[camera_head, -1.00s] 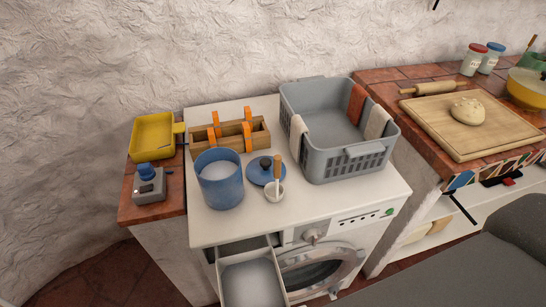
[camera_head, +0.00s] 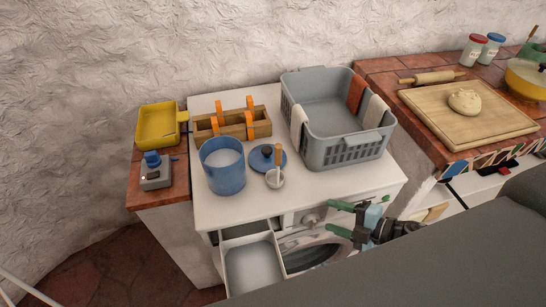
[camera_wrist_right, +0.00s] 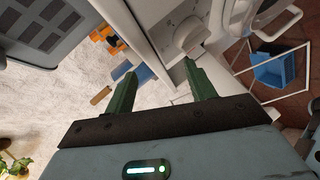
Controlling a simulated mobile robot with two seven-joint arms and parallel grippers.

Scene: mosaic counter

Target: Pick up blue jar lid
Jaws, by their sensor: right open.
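The blue jar lid (camera_head: 259,164), round with a dark knob, lies on the white washing machine top. It is right of the open blue jar (camera_head: 222,177), which holds pale contents. A small white cup (camera_head: 274,181) with a wooden-handled tool (camera_head: 277,156) stands in front of the lid and hides part of it. My right gripper (camera_head: 337,218) is open and empty by the machine's front edge, right of and nearer than the lid. Its green fingers (camera_wrist_right: 160,72) also show in the right wrist view, where I cannot clearly make out the lid. My left gripper is not in view.
A grey laundry basket (camera_head: 345,152) with cloths stands right of the lid. A wooden box with orange clips (camera_head: 232,122) is behind. An open drawer (camera_head: 253,268) and the machine's knob (camera_head: 311,219) protrude at the front.

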